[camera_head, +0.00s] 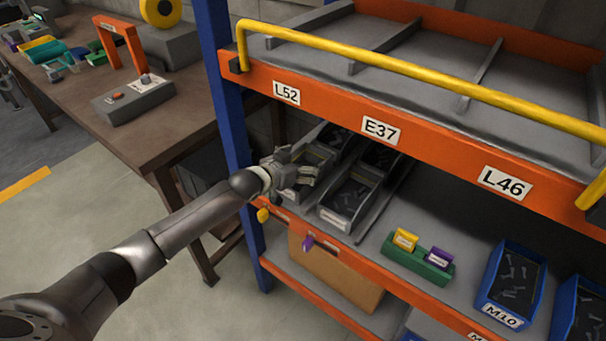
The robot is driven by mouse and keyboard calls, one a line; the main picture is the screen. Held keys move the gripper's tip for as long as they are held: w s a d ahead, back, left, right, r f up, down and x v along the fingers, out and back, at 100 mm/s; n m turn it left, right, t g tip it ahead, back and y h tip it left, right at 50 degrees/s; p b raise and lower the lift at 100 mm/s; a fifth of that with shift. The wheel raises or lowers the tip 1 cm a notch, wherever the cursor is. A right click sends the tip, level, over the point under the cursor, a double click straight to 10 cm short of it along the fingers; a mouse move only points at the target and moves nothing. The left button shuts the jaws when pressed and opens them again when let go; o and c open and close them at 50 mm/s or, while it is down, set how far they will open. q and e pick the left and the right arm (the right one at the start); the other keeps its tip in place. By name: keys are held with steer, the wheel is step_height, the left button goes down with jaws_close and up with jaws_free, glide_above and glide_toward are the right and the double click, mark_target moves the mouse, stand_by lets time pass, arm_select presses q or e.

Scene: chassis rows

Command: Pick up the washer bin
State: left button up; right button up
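My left gripper (300,180) reaches in from the left to the front of a grey bin (322,157) on the middle shelf. Its fingers overlap the front of that bin and hide it, so I cannot tell whether they grip it. A second grey bin (351,194) with dark small parts stands just to the right. No label reading washer is legible, so I cannot tell for sure which bin is the washer bin. My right gripper is not in view.
An orange upper shelf beam (430,150) and a yellow rail (400,68) lie above the bins. A blue post (226,100) stands left of my gripper. A green holder (417,262) and blue M10 bin (511,287) sit to the right. A cardboard box (335,270) is below.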

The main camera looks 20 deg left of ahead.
arm_select(q)
steer(key=shift+s+f, duration=0.1)
steer(key=c, duration=0.5)
steer(key=shift+c, duration=0.2)
